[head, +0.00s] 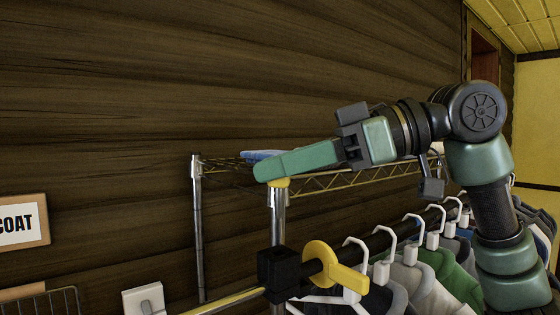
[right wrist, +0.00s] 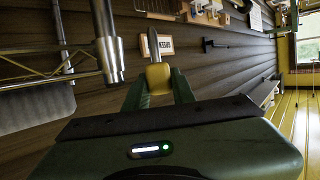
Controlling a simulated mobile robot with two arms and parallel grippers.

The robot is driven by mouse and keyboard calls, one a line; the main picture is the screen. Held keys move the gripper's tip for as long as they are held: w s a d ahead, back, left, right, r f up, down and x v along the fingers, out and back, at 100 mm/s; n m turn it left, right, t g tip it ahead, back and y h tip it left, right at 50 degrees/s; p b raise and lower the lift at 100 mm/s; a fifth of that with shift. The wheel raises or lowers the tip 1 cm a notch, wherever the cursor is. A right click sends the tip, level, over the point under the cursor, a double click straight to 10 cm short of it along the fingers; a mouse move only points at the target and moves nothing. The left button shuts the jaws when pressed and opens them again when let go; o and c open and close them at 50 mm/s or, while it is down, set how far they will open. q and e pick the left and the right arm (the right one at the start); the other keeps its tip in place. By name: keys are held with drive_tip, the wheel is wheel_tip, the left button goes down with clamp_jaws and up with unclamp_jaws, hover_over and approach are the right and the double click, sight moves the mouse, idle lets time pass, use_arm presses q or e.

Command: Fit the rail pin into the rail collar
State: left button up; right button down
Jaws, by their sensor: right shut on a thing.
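My right gripper (head: 264,172) reaches in from the right, its green fingers shut on a small yellow piece (head: 279,183), which I take to be the rail pin. In the right wrist view the yellow piece (right wrist: 158,77) sits between the two green fingers (right wrist: 160,88), its lower part hidden. A black block (head: 277,270) on the garment rail, likely the rail collar, lies well below the gripper in the head view. Its opening cannot be made out. The pin is apart from it. My left gripper is not in view.
A chrome shelf post (head: 278,215) shows just under the pin; in the right wrist view the post (right wrist: 107,45) is left of the fingers. A yellow ring tag (head: 321,264) and several hangers (head: 384,245) with clothes crowd the rail. The wooden wall (head: 110,110) is behind.

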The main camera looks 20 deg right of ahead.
sight(280, 196)
drive_tip(key=shift+w+f+b, duration=0.1)
drive_tip(key=shift+f+b, duration=0.25)
drive_tip(key=shift+f, duration=0.6)
drive_tip(key=shift+f+b, duration=0.65)
drive_tip(key=shift+f, duration=0.05)
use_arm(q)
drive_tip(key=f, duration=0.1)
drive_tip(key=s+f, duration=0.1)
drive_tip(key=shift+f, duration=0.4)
use_arm(e)
drive_tip(key=shift+f, duration=0.3)
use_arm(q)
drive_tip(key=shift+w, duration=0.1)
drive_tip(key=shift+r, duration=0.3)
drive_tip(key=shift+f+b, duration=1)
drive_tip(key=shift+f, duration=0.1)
use_arm(e)
drive_tip(key=shift+f, duration=2.1)
drive_tip(key=shift+f, duration=0.65)
idle(0.6)
